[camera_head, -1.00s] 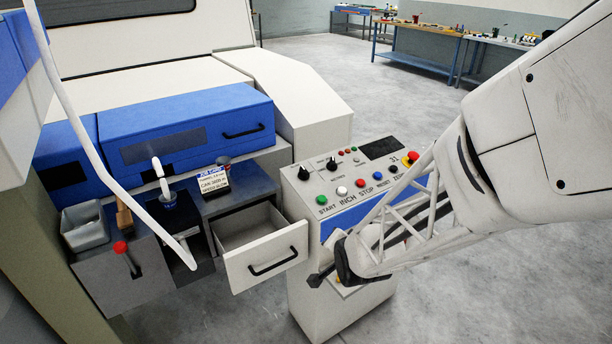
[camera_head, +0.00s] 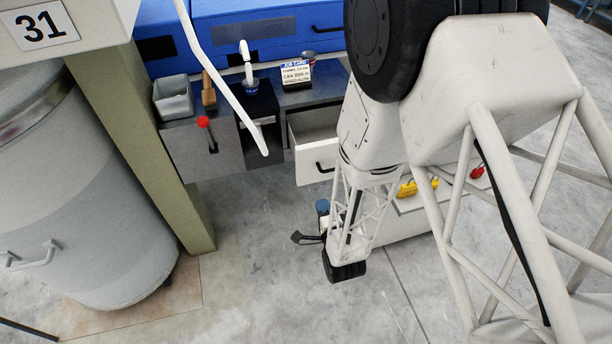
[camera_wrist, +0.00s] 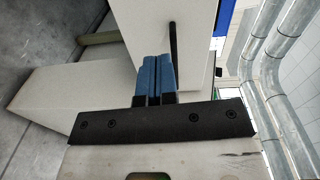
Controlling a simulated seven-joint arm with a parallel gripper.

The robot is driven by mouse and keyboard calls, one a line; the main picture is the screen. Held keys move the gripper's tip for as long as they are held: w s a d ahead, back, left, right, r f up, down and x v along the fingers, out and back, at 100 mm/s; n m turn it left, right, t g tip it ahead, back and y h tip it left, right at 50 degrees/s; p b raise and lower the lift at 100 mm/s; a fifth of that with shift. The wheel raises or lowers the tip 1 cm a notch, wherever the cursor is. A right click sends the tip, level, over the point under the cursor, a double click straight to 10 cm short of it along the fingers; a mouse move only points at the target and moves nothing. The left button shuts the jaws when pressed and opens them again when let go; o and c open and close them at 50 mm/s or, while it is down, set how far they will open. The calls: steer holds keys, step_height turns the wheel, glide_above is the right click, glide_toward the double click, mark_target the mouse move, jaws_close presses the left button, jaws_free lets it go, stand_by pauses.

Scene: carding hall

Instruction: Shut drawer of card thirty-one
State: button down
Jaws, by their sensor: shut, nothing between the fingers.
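The drawer (camera_head: 316,163) of the machine marked 31 (camera_head: 44,27) stands open, with a pale front and a black bar handle (camera_head: 324,168). My arm hides its right side in the head view. My gripper (camera_head: 322,206) has blue fingertips and is below and in front of the drawer front. In the wrist view, the closed blue fingers (camera_wrist: 154,78) are empty. They point at the drawer front (camera_wrist: 140,25), beside the handle (camera_wrist: 173,42) and towards one end of the panel. I cannot tell whether they touch it.
A control console, mostly hidden by my arm, stands right of the drawer with a yellow padlock (camera_head: 418,187). A white bent tube (camera_head: 221,82) hangs left of it. A job card (camera_head: 296,75) stands on the ledge above. A large grey can (camera_head: 85,190) stands left; the floor between is clear.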

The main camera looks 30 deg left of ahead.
mark_target(291, 138)
steer(key=shift+s+a+f+y, duration=0.15)
steer(key=shift+s+f, duration=0.15)
steer(key=shift+s, duration=0.1)
steer(key=shift+s+a+f+y, duration=0.1)
steer(key=shift+s+f+y, duration=0.05)
steer(key=shift+s+f, duration=0.2)
steer(key=shift+x, duration=6.95)
steer(key=x, duration=1.7)
steer(key=shift+w+a+r, duration=0.1)
steer(key=shift+w+a, duration=0.1)
steer(key=shift+w, duration=0.15)
steer(key=shift+w+a+r, duration=0.15)
steer(key=shift+w+a, duration=0.15)
